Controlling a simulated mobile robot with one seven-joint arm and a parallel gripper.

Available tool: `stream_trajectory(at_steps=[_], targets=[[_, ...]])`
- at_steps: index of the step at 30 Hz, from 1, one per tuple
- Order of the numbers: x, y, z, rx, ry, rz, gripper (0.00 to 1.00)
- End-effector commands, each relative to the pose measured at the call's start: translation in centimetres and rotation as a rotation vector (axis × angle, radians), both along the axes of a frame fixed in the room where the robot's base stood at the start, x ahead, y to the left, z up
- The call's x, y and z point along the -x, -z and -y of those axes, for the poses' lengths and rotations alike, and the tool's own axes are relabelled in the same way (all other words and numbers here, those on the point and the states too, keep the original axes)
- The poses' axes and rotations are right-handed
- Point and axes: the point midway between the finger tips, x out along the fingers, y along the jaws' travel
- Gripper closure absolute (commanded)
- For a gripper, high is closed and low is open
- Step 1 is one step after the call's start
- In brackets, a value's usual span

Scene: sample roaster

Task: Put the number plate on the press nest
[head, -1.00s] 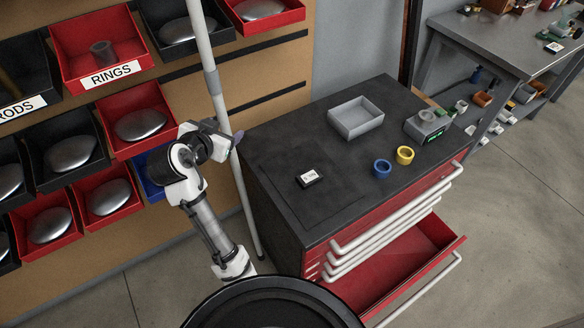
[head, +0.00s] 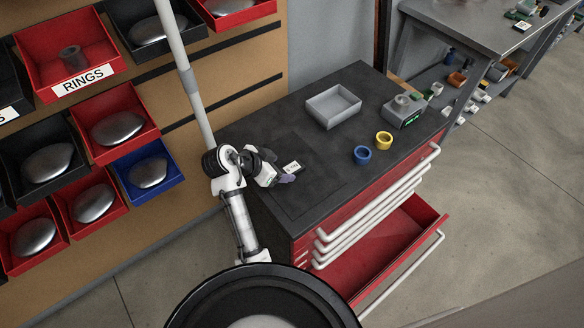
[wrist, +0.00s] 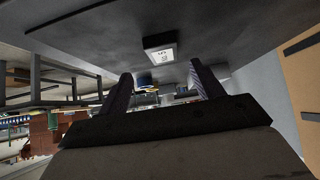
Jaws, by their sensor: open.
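A small black block with a white, printed face (head: 291,167), which looks like the number plate, lies on the dark top of the tool cabinet. It also shows in the wrist view (wrist: 160,52), beyond and between my fingertips, not touching them. My gripper (head: 286,178) is just in front of the block in the head view, over the left part of the cabinet top. Its two fingers stand apart in the wrist view (wrist: 164,83), with nothing held between them. I cannot make out a press nest for certain.
On the cabinet top (head: 310,190) are a grey open tray (head: 333,122), a blue ring (head: 362,155), a yellow ring (head: 384,140) and a grey device with a green display (head: 404,110). A red drawer (head: 385,250) stands open below. A grey workbench (head: 470,30) is at the upper right.

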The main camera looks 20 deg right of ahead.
Motion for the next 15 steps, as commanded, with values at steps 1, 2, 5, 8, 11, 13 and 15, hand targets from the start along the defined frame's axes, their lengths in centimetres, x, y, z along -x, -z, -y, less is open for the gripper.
stream_trajectory(at_steps=[1, 2, 5, 8, 11, 13, 15], targets=[[-0.1, 0.2, 0.2, 0.000, 0.001, -0.002, 0.34], [-0.2, 0.3, 0.4, 0.000, 0.001, -0.004, 0.34], [-0.8, 1.2, 1.2, 0.001, 0.003, -0.004, 0.34], [-1.3, 2.5, 2.0, 0.000, 0.002, -0.004, 0.34], [-1.7, 3.4, 2.7, 0.000, 0.001, -0.002, 0.34], [-1.8, 3.7, 3.0, -0.001, 0.000, 0.000, 0.34], [-1.8, 3.9, 3.0, -0.001, -0.001, 0.000, 0.34]])
